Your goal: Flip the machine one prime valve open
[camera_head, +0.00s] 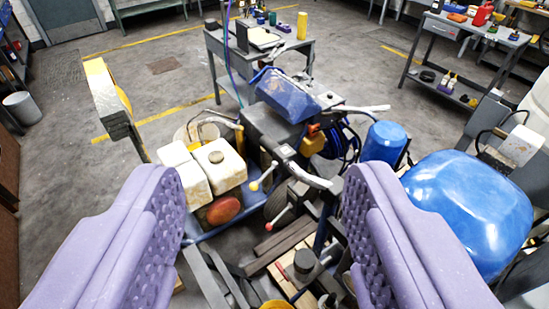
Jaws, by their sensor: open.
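My gripper (266,190) is open and empty, with its two purple padded fingers at the left and right of the lower picture. Between and beyond them stands the line striper machine (270,128), with grey handlebars and a blue tray on top. A short lever with a yellow ball knob (254,186) sticks out on its near side. A second lever with a red ball knob (269,226) sits lower and nearer. Both knobs lie between the fingers in the picture, apart from them. I cannot tell which one is the prime valve, or its exact setting.
White containers (216,162) stand left of the levers, with a rusty red round part below. A large blue tank (470,210) is at the right, partly behind my right finger. Wooden slats lie low in front. A workbench (222,42) stands behind; open floor lies at the left.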

